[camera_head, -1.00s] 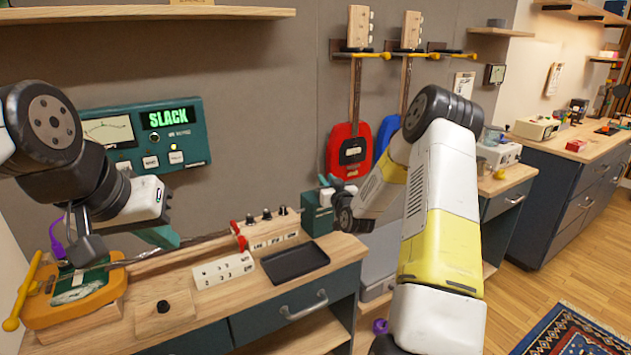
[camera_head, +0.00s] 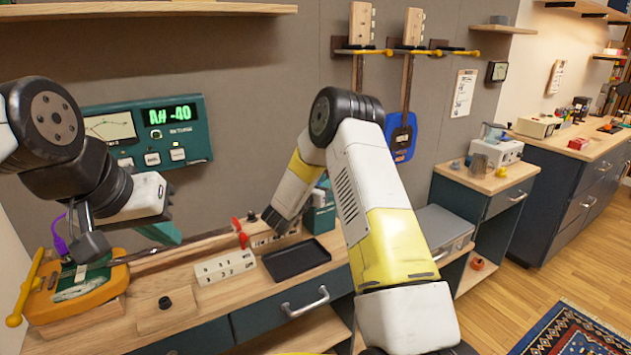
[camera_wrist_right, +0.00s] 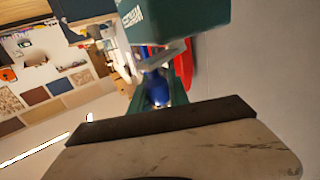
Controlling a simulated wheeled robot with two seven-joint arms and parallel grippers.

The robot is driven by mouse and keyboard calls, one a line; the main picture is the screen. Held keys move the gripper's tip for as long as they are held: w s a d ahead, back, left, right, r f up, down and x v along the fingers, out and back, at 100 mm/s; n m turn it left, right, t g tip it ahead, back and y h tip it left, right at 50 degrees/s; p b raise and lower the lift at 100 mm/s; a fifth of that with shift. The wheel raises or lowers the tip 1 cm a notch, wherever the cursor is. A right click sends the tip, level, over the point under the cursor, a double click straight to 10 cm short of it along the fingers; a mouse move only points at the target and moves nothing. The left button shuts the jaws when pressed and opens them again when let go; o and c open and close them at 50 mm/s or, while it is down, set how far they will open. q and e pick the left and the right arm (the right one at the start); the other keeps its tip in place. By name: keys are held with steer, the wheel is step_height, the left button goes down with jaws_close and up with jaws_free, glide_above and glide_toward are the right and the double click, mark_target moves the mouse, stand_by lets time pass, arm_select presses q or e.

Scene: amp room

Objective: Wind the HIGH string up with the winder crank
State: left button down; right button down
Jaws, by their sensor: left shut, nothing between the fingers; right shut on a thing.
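An orange-bodied string instrument (camera_head: 110,283) lies on the left of the bench, its neck (camera_head: 190,248) running right to a row of labelled tuning knobs. One black knob (camera_head: 251,215) shows; my right wrist hides the others and the HIGH label. The teal tuner (camera_head: 145,130) on the wall reads "A# -40".
A black tray (camera_head: 296,260) and a white numbered block (camera_head: 225,268) lie in front of the neck. A small red part (camera_head: 240,232) stands at the neck's right end. A green box (camera_head: 319,213) is beside my right gripper. A blue guitar (camera_head: 401,138) hangs behind.

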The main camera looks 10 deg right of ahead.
steer(key=shift+a+r+m+g+h, duration=0.1)
steer(key=shift+m+g+h, duration=0.4)
steer(key=shift+h, duration=0.1)
steer(key=c, duration=1.3)
jaws_free()
steer(key=shift+o, duration=0.2)
steer(key=v, duration=0.7)
steer(key=shift+s+a, duration=0.3)
